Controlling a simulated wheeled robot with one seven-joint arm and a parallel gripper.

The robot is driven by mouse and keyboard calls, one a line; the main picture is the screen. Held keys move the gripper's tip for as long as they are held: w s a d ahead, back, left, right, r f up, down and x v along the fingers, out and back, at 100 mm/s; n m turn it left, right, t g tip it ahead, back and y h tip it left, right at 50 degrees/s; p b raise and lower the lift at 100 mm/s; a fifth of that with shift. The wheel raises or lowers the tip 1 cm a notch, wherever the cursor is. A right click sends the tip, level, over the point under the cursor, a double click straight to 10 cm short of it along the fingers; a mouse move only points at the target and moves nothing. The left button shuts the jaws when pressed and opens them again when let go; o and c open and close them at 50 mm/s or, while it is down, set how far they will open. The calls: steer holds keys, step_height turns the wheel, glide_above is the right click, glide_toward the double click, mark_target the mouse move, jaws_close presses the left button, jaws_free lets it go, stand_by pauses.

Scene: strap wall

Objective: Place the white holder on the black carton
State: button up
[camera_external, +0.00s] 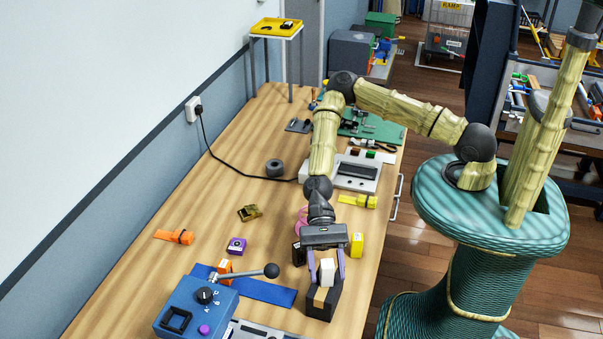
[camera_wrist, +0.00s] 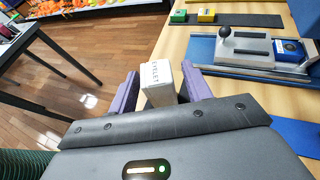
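The white holder (camera_external: 327,272), a small pale block, stands upright between the purple fingers of my gripper (camera_external: 326,268). In the wrist view the holder (camera_wrist: 159,82) shows a side with dark lettering, with one finger of my gripper (camera_wrist: 160,82) close on either side. Whether both fingers touch it is unclear. I cannot tell whether the holder's underside touches the carton. I cannot make out the carton in the wrist view.
The wooden table (camera_external: 205,215) is mostly clear at left.

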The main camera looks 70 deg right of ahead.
steer(key=shift+r, duration=0.1)
steer(key=shift+r, duration=0.1)
steer(key=b+v, duration=0.2)
steer(key=v, duration=1)
stand_by(0.5)
steer(key=s+d+f+n+t+h, duration=0.25)
steer(key=d+f+n+h, duration=0.4)
steer(key=d, duration=0.45)
steer(key=s+d+r+n+t+h, duration=0.1)
steer(key=d+r+n+t+h, duration=0.1)
steer(key=d+r, duration=0.3)
steer(key=s+d+r+n+t+h, duration=0.2)
steer(key=d+r+n+t+h, duration=0.1)
steer(key=d, duration=0.7)
step_height(320, 180, up, 3)
steer(key=shift+d+f+n+h, duration=0.1)
steer(key=shift+d+n+h, duration=0.35)
steer(key=shift+n, duration=0.6)
